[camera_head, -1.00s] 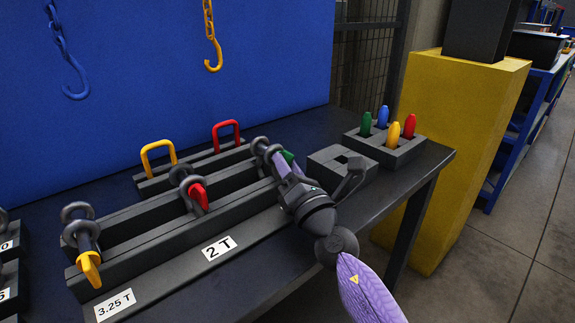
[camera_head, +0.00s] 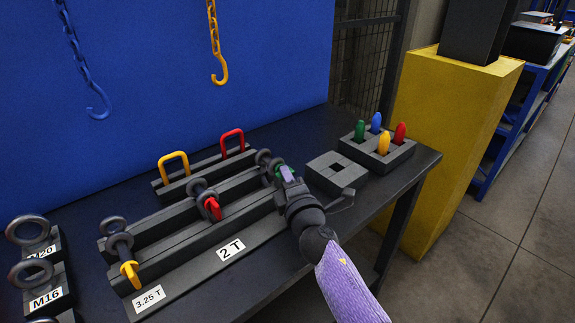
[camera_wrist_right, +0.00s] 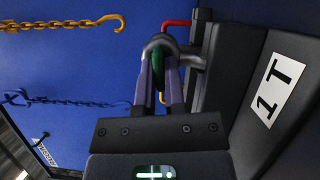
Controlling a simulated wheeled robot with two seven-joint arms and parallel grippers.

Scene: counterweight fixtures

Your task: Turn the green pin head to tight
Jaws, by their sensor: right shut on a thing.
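The green pin head (camera_head: 278,170) is at the right end of the dark fixture, at the shackle (camera_head: 264,160) beyond the 2 T label. My right gripper (camera_head: 286,173) is at this pin and mostly covers it. In the right wrist view the green pin head (camera_wrist_right: 158,70) shows between the two purple fingers of my right gripper (camera_wrist_right: 159,82), which are shut on it. A grey shackle (camera_wrist_right: 160,43) curves just beyond the fingertips. The exact turn of the pin is hidden. My left gripper is in no view.
Shackles with a red pin (camera_head: 212,208) and a yellow pin (camera_head: 129,274) stand along the fixture (camera_head: 185,238). A block (camera_head: 384,163) with several coloured pins and an empty-holed block (camera_head: 335,166) lie to the right. Hooks hang behind.

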